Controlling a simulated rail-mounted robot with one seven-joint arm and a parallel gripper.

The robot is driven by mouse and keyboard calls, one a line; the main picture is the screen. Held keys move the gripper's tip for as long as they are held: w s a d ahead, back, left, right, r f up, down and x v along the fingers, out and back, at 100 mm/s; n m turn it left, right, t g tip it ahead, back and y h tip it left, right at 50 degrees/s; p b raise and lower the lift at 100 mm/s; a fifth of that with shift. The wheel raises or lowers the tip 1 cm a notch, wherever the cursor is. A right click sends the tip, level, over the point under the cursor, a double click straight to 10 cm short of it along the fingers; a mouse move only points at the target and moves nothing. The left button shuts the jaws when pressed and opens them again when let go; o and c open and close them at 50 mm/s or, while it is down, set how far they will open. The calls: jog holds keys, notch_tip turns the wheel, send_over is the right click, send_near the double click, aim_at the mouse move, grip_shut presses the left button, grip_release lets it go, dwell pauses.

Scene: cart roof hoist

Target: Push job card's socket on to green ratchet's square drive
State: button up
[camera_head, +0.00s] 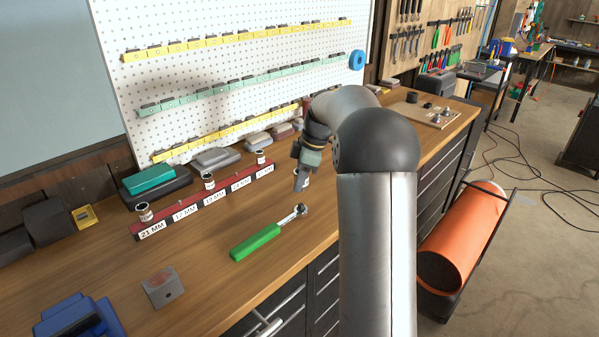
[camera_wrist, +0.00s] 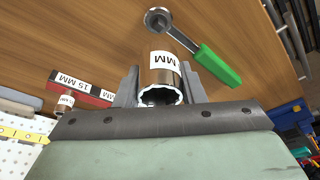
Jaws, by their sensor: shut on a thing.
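My gripper (camera_head: 301,182) is shut on a chrome socket with a white label, held above the bench. In the wrist view the socket (camera_wrist: 160,74) sits between the two grey fingers, its open toothed end facing the camera. Its label ends in "MM"; the number is not readable. The green ratchet (camera_head: 256,241) lies on the bench in front of the gripper, its chrome head (camera_head: 300,210) toward the gripper. The ratchet also shows beyond the socket in the wrist view (camera_wrist: 217,65). Socket and ratchet head look apart.
A red socket rail (camera_head: 168,219) with size labels and several sockets stands behind the ratchet. A pegboard (camera_head: 240,75) rises behind. Bench around the ratchet is clear.

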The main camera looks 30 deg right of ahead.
aim_at(300, 204)
dwell(0.4)
jog(key=shift+f+b, duration=2.25)
jog(key=shift+f, duration=0.65)
jog(key=shift+f+b, duration=0.45)
jog(key=shift+f, duration=0.2)
jog(key=o, duration=1.1)
